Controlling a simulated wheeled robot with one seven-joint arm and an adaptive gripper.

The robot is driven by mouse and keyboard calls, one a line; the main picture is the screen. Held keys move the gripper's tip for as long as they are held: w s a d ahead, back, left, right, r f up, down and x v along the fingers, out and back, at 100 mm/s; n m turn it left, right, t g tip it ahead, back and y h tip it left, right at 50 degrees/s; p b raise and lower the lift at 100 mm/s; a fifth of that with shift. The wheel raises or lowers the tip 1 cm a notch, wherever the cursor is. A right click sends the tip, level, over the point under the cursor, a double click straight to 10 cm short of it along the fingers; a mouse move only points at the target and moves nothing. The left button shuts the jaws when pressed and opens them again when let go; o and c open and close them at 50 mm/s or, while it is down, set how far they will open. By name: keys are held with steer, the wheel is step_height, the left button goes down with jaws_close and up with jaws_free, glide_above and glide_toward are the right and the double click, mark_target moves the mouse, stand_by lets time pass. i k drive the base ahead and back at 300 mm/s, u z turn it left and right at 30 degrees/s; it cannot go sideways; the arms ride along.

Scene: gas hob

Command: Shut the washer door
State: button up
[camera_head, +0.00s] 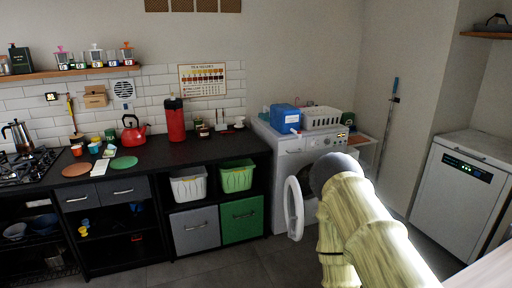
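The white washer (297,145) stands against the back wall, at the right end of the black counter. Its round white door (293,208) is open and swung out to the left, seen nearly edge-on. My arm, pale yellow and ribbed with a dark grey rounded part, reaches in from the lower right. It covers the right part of the washer's front and probably the drum opening. No gripper fingers can be made out, so its state and whether it touches anything are not visible.
A blue container (285,118) and a white basket (322,118) sit on the washer. A black counter (190,148) with bins below stands to the left. A white dishwasher-like appliance (462,185) stands at right. Grey floor (235,262) is clear in front of the bins.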

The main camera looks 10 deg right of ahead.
mark_target(296, 235)
steer(key=z, duration=0.25)
steer(key=i, duration=0.55)
steer(key=z, duration=0.25)
steer(key=k, duration=0.55)
steer(key=u, duration=0.55)
steer(key=i, duration=1.25)
steer(key=z, duration=0.25)
